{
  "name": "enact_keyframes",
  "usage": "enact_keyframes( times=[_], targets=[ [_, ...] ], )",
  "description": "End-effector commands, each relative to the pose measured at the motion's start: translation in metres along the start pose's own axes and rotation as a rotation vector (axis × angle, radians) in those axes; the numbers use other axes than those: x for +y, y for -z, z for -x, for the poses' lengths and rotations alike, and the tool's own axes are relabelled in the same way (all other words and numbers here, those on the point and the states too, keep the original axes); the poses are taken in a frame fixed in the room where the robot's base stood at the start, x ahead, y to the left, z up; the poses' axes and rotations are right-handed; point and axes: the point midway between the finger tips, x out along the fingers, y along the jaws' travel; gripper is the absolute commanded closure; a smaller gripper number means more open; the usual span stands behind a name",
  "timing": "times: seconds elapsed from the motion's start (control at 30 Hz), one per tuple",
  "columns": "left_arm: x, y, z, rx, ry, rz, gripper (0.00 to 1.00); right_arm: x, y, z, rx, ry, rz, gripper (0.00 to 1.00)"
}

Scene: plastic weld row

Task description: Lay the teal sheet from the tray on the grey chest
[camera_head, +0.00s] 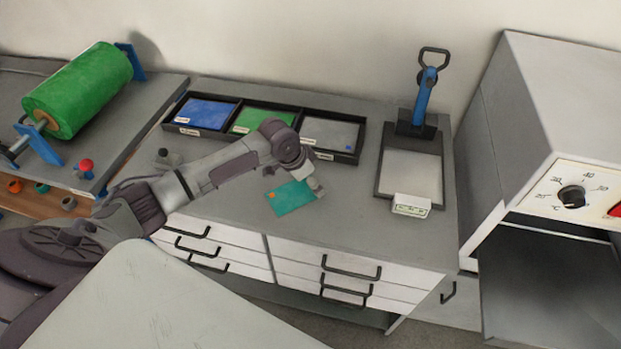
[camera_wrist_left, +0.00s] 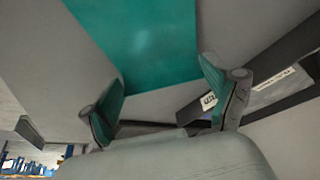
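The teal sheet (camera_head: 292,198) lies on the bare top of the grey chest (camera_head: 390,238), in front of the black tray (camera_head: 258,133). In the left wrist view the sheet (camera_wrist_left: 150,40) fills the upper middle. My left gripper (camera_head: 316,186) is over the sheet's right end. In the wrist view the left gripper (camera_wrist_left: 167,100) has its two fingers wide apart, with the sheet's near edge between and beyond them; they are not closed on it. The tray's left compartment shows blue, the middle green, the right grey. My right gripper is not in view.
A sealer-like device with a blue lever (camera_head: 428,90) and a grey plate stands on the chest's right part. A grey oven (camera_head: 570,120) with a dial stands at the right. A green roll (camera_head: 80,90) is on the left bench. The chest's front middle is clear.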

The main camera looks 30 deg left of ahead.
Motion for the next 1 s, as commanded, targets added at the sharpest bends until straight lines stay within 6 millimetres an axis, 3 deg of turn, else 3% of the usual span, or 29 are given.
enact_keyframes(
  times=[0.1,0.53,1.0],
  targets=[
    [0.0,0.0,0.0,0.0,0.0,0.0,0.0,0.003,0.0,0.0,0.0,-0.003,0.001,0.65],
    [-0.001,0.002,0.009,0.002,0.001,0.0,0.0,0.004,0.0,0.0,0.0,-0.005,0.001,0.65],
    [-0.001,0.002,0.101,0.002,0.002,-0.001,0.0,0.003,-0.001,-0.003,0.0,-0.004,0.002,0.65]
  ],
)
